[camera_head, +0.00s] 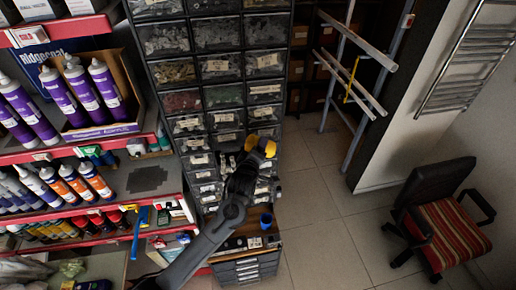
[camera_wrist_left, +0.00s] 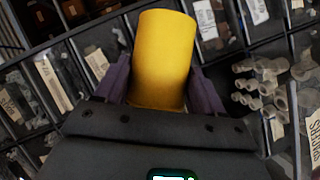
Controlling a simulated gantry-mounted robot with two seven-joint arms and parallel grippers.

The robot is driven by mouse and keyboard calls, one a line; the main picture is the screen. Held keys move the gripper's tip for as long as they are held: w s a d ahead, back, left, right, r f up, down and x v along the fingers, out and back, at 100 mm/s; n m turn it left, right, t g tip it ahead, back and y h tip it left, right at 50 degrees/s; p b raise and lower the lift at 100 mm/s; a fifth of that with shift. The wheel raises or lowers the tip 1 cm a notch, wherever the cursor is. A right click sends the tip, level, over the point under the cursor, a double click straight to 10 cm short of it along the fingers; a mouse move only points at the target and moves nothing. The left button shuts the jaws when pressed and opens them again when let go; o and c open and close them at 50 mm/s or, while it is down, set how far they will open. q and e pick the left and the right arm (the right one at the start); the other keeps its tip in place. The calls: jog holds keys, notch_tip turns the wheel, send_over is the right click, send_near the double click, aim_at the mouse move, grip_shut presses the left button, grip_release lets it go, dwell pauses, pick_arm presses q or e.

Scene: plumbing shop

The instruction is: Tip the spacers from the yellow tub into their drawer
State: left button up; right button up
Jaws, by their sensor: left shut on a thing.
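The yellow tub (camera_head: 264,147) is held in front of the tall drawer cabinet (camera_head: 219,101) in the head view. In the left wrist view the yellow tub (camera_wrist_left: 163,58) fills the middle, and its side faces me. My left gripper (camera_wrist_left: 162,84) is shut on it, with a purple finger on each side. Its mouth and contents are hidden. Light tube-shaped pieces (camera_wrist_left: 262,82), possibly spacers, lie in a compartment to the right of the tub in the wrist view. I cannot read the label (camera_wrist_left: 313,138) nearby for certain. My right gripper is not in view.
Shelves with cartridges (camera_head: 70,185) stand at the left. A low drawer unit (camera_head: 245,266) with a blue cup (camera_head: 266,221) on top stands below the cabinet. A striped chair (camera_head: 452,232) and a metal rack (camera_head: 358,70) are at the right. The tiled floor between is clear.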

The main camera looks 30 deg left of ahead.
pick_arm(q)
jog(key=shift+s+a+f+n+t, duration=0.1)
jog(key=shift+f+n+t, duration=0.1)
jog(key=shift+n+t, duration=0.15)
jog(key=shift+a+f+n+t+b, duration=0.15)
jog(key=shift+n+t+b, duration=0.2)
jog(key=shift+n+b, duration=0.45)
jog(key=shift+s+a+f+n+t+b, duration=0.2)
jog(key=shift+n+t+b, duration=0.55)
jog(key=shift+b, duration=1.75)
jog(key=shift+s+a+n+t+b, duration=0.2)
jog(key=shift+n+t+b, duration=0.15)
jog(key=shift+n+b, duration=0.8)
jog(key=shift+s+a+n+t+b, duration=0.1)
jog(key=shift+s+n+t+b, duration=0.3)
jog(key=shift+b, duration=1.3)
jog(key=shift+s+a+n+t+y+b, duration=0.1)
jog(key=shift+a+n+t+y+b, duration=0.15)
jog(key=shift+n+b, duration=0.7)
jog(key=shift+s+a+n+t+y+b, duration=0.15)
jog(key=shift+n+y+b, duration=0.2)
jog(key=shift+n+b, duration=0.55)
jog(key=shift+s+a+n+t+y+b, duration=0.1)
jog(key=shift+a+n+t+y+b, duration=0.15)
jog(key=shift+n+b, duration=0.7)
jog(key=shift+r+y+b, duration=0.1)
jog(key=shift+y+b, duration=0.25)
jog(key=shift+b, duration=0.2)
jog(key=shift+r, duration=0.15)
